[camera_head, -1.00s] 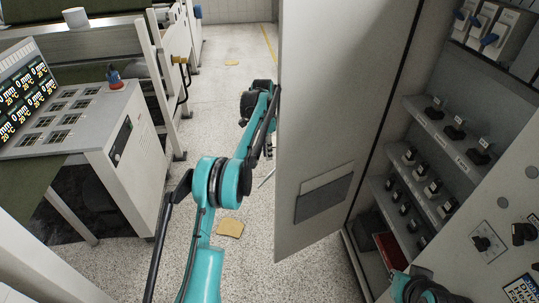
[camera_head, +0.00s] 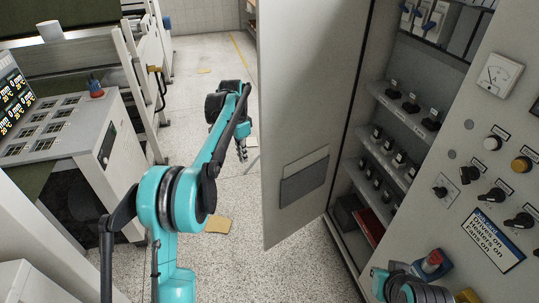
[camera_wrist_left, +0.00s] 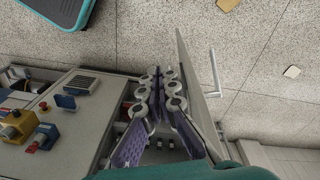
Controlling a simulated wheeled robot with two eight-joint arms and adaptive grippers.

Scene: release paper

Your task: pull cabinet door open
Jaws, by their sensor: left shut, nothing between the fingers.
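The tall grey cabinet door (camera_head: 310,95) stands wide open in the head view, its face with a document pocket (camera_head: 304,178) toward me. The cabinet (camera_head: 470,140) is to its right with its inside exposed. My left gripper (camera_head: 242,152) is left of the door's free edge, apart from it in the picture; its tips are small there. In the left wrist view my left gripper (camera_wrist_left: 160,74) is shut and empty. The door (camera_wrist_left: 194,65) shows narrow to its right, with a pale bar handle (camera_wrist_left: 214,73) on the far side. My right gripper is not seen.
Shelves of switches (camera_head: 405,110) fill the cabinet. A control panel (camera_head: 500,185) with knobs and a gauge is at the right. A machine console (camera_head: 70,140) stands at the left. The speckled floor (camera_head: 235,255) between is clear apart from small yellowish pieces (camera_head: 218,225).

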